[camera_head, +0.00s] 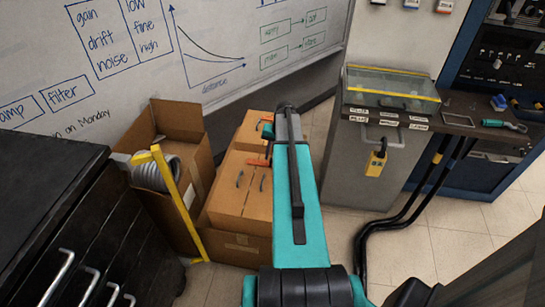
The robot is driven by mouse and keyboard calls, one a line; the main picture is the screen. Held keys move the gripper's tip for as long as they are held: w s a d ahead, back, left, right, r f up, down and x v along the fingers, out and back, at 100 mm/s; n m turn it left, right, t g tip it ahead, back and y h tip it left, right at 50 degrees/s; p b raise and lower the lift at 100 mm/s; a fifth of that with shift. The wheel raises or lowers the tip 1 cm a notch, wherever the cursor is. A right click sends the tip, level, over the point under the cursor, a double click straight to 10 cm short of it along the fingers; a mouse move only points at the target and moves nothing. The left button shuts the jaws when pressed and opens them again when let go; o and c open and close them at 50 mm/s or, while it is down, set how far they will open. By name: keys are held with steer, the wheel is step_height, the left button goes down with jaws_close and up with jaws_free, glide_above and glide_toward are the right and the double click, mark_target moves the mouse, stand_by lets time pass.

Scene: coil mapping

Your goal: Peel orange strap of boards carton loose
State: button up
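A closed brown carton (231,198) stands on the floor left of my teal arm, with another carton (248,133) behind it. I cannot read a label that tells which is the boards carton. A short orange strip (257,162), which looks like the strap, shows at the back of the front carton's top. Its right end runs to my arm, and I cannot tell whether it is stuck down or lifted. My arm reaches forward over the cartons and hides their right side. My gripper's fingers do not show, and a small teal and dark part beside the arm is unclear.
An open carton (190,130) with a grey coiled hose (158,172) and a yellow frame stands left. A black drawer cabinet (50,215) fills the near left. A grey cabinet (350,165) and black floor cables (368,250) stand right.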

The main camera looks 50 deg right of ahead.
steer(key=shift+w+a+f, duration=0.1)
steer(key=shift+w+f, duration=0.05)
steer(key=shift+f, duration=0.6)
jaws_close()
stand_by(1.0)
